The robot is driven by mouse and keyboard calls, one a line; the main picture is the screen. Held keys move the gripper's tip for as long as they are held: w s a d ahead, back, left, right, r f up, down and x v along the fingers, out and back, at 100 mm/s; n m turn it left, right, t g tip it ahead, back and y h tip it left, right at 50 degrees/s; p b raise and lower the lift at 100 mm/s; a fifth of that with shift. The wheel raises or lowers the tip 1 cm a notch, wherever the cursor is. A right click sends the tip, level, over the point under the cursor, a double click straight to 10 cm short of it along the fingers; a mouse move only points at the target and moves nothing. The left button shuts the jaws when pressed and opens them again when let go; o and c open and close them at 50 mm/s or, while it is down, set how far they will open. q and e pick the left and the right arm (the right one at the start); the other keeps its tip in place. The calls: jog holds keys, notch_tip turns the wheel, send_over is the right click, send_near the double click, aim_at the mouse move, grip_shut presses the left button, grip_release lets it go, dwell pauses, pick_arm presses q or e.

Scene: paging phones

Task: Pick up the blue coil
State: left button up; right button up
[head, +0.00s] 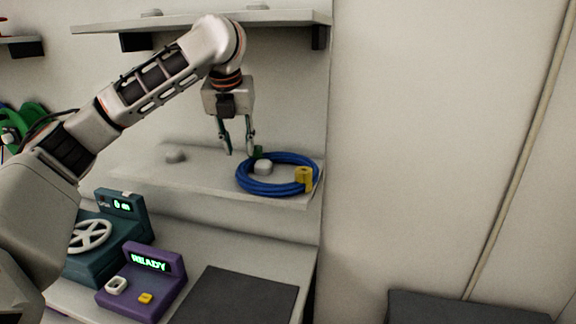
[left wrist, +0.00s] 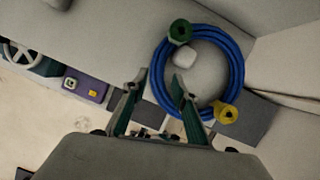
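The blue coil (head: 262,187) lies flat on the right end of the lower wall shelf (head: 200,176). It has a yellow fitting (head: 304,180) at its front right and a green fitting (head: 258,152) at its back. My left gripper (head: 238,153) is open and empty, pointing down just above the coil's left rear side. In the left wrist view the coil (left wrist: 240,70) is a ring beyond the open fingers (left wrist: 160,85); the right finger overlaps its near edge in the picture. I cannot tell whether they touch. My right gripper is not in view.
A grey knob (head: 263,166) sits inside the coil, and another (head: 175,155) is farther left on the shelf. An upper shelf (head: 270,18) overhangs. Below are a purple READY device (head: 150,280), a teal device with a wheel (head: 105,240) and a dark mat (head: 235,297).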

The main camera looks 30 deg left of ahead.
aim_at(243, 166)
pick_arm(q)
jog(key=shift+w+a, duration=0.15)
jog(key=shift+f, duration=0.6)
jog(key=shift+w+a+f, duration=0.15)
jog(key=shift+w+f, duration=0.05)
jog(key=shift+f, duration=0.45)
jog(key=x, duration=0.4)
jog(key=shift+s, duration=0.15)
jog(key=shift+w+f, duration=0.2)
jog(key=shift+f, duration=0.2)
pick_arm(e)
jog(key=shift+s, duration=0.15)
pick_arm(q)
jog(key=shift+r, duration=0.1)
grip_shut()
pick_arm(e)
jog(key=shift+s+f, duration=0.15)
